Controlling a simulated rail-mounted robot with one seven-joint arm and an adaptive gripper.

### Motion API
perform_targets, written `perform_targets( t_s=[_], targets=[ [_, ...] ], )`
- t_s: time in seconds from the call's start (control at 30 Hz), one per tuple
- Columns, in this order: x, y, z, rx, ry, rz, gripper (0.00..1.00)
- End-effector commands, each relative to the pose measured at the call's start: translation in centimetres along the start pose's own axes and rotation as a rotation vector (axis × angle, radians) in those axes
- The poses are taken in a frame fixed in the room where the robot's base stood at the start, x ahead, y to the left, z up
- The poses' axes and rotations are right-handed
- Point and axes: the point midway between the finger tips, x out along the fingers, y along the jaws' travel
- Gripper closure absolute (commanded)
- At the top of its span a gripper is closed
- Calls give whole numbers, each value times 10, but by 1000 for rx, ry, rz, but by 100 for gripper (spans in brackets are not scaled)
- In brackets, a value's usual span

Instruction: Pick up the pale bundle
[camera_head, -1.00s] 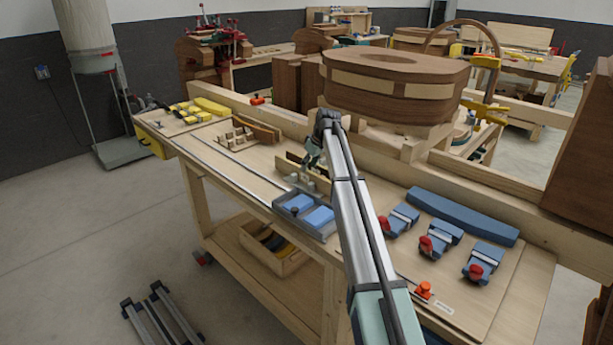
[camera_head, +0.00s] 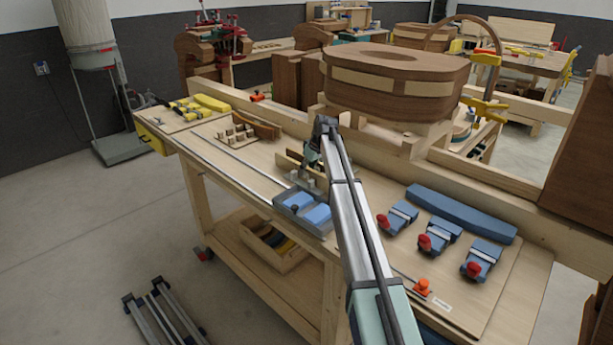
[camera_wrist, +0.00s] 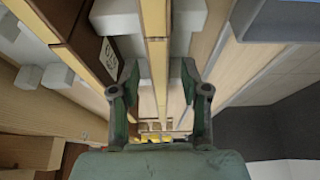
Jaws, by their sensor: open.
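The pale bundle (camera_wrist: 157,65) is a thin, light wooden strip or stack standing on edge. In the wrist view it runs between the two fingers of my gripper (camera_wrist: 159,75), which are open with a gap on each side. Pale blocks flank it. In the head view my gripper (camera_head: 311,162) is low over the workbench, at the strip (camera_head: 289,165), and partly hides it. The lower part of the bundle is hidden in the wrist view by my gripper's body.
A brown-and-tan bundle with a label (camera_wrist: 107,57) stands close on the left in the wrist view. A grey tray with blue pads (camera_head: 305,213) is in front of the strip. Blue clamps (camera_head: 437,238) lie to the right. A guitar body (camera_head: 395,82) stands behind.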

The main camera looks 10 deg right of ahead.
Motion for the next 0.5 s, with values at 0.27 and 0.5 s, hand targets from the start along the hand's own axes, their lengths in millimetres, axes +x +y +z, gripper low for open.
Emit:
perform_targets(
  t_s=[0.27, 0.5],
  targets=[
    [1, 0, 0, 0, 0, 0, 54],
    [1, 0, 0, 0, 0, 0, 100]
  ],
)
